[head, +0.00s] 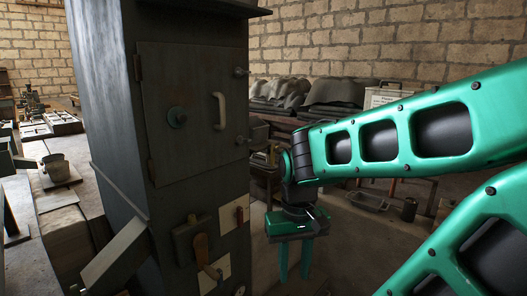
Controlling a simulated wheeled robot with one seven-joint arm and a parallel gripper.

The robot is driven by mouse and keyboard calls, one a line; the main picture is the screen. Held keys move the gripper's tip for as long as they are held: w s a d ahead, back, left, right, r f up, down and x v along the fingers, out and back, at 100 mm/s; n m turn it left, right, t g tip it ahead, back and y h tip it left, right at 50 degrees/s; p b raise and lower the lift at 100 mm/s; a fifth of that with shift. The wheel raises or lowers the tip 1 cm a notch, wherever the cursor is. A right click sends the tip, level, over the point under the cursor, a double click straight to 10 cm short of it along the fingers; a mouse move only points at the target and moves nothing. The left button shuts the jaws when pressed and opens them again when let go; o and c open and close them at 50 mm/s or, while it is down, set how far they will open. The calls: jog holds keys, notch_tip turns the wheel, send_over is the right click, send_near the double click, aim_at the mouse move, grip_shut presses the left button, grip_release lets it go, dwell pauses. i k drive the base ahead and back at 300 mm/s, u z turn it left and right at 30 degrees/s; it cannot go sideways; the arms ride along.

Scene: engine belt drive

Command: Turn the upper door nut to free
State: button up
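A tall dark metal cabinet (100,120) stands at left centre, with a shut square door (185,85). The upper door nut (240,71) sits at the door's right edge, near its top. A lower door nut (240,139) sits below it on the same edge.
Below the door are a wooden-handled lever (202,250) and pale plates (234,214). A chute (115,255) juts from the cabinet's lower left. A bench with dark curved covers (335,92) stands behind my arm. A bucket (56,167) stands at the left.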

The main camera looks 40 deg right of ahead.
aim_at(239, 71)
jog(key=u, duration=0.25)
jog(key=k, duration=1.35)
jog(key=z, duration=0.7)
jog(key=i, duration=1)
